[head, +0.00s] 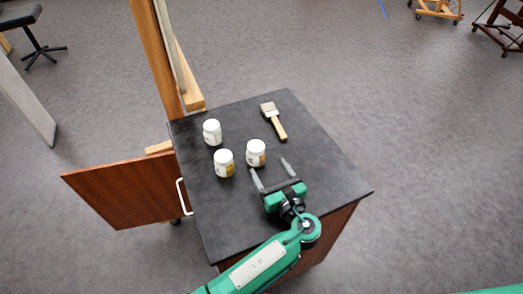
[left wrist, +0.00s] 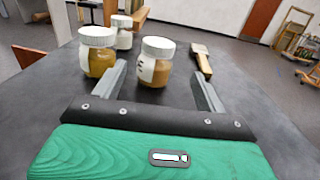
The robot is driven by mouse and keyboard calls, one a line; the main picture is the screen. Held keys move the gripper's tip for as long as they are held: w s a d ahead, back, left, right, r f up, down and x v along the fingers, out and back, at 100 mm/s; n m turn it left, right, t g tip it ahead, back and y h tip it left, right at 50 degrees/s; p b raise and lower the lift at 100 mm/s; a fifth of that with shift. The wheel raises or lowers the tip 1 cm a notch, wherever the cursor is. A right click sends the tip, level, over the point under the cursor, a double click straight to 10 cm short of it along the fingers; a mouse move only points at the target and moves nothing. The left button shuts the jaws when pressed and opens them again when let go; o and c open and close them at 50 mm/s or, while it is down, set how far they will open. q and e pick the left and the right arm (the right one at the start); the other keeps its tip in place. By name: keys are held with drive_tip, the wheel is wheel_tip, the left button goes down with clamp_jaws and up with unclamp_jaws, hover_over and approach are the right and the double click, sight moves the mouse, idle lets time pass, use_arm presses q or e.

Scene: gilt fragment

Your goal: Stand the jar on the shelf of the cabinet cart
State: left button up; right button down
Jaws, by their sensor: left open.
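Three white-lidded jars stand upright on the black top of the cabinet cart (head: 315,205). The nearest jar to my gripper (head: 256,152) shows amber contents in the left wrist view (left wrist: 156,66). A second jar (head: 224,163) stands to its left, and a third jar (head: 212,132) is farther back. My left gripper (head: 270,166) is open and empty, low over the top, its fingers pointing toward the nearest jar; I cannot tell whether they reach around it. The cart's wooden door (head: 125,190) is swung open to the left. The shelf is hidden under the top.
A brush (head: 273,119) lies on the cart top behind and right of the jars. A wooden easel (head: 165,60) rises close behind the cart's left corner. The right and front parts of the top are clear. A stool (head: 30,35) stands far left.

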sight(260, 154)
use_arm(q)
drive_tip(key=x, duration=0.5)
drive_tip(key=shift+p, duration=0.4)
drive_tip(key=shift+w+a, duration=0.2)
drive_tip(key=shift+w, duration=0.25)
drive_tip(key=p+x, duration=0.1)
drive_tip(key=x, duration=0.3)
drive_tip(key=shift+w+a+p, duration=0.15)
drive_tip(key=shift+a+p, duration=0.1)
drive_tip(key=shift+p, duration=0.1)
drive_tip(key=shift+w+a+f, duration=0.1)
drive_tip(key=shift+w+f, duration=0.05)
drive_tip(key=shift+w, duration=0.2)
use_arm(e)
drive_tip(key=r, duration=0.3)
drive_tip(key=shift+d, duration=0.25)
drive_tip(key=shift+a, duration=0.1)
use_arm(q)
drive_tip(key=c, duration=1.2)
use_arm(e)
drive_tip(key=shift+a, duration=0.45)
